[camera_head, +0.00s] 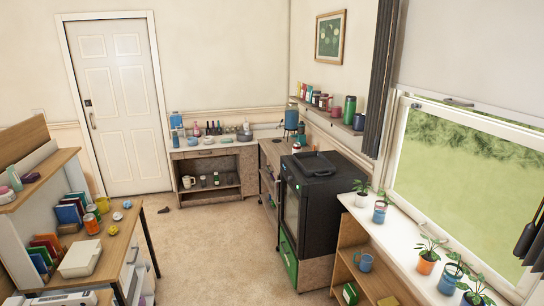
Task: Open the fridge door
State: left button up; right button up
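No plainly recognisable fridge shows. The nearest match is a black box-shaped appliance (320,205) right of centre, with a dark front panel (291,208) facing left. The panel looks closed, and I cannot tell whether this is the fridge or an oven. A dark tray-like item (314,163) lies on its top. Below it is a green drawer front (288,258). Neither of my grippers is in view.
Open floor (215,245) lies in the middle. A cluttered desk (110,250) stands at left, and a white door (117,105) behind is closed. A counter (213,150) is at the back. A windowsill with plants (415,262) is at right. Dark unidentified shapes (528,238) hang at the right edge.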

aim_at(298, 246)
jog(key=i+j+z, duration=0.1)
jog(key=i, duration=2.1)
